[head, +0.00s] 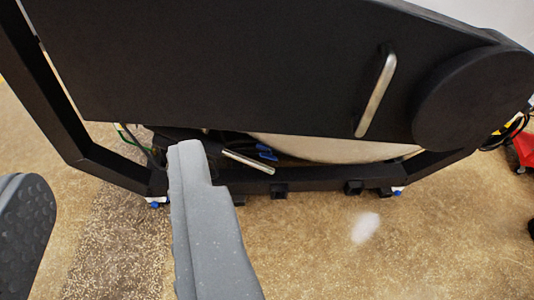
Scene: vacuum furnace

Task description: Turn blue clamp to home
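A small blue part (266,153), which may be the blue clamp, shows in the dark gap under the black furnace body. A pale metal bar (248,161) lies just in front of it. Much of the part is hidden in shadow and by the frame, so its angle cannot be told. My gripper (108,182) has two grey fingers set well apart, with nothing between them. The right finger rises up the middle of the view, its tip left of the pale bar. The left finger, with a dimpled pad, is at the left edge. I cannot tell whether any finger touches the frame.
The black furnace body (220,60) fills the upper view, with a metal handle (377,95) and a round black cover (474,98). A black base frame (320,183) runs below it on small feet. A red object (524,148) stands at the right edge. The speckled floor in front is clear.

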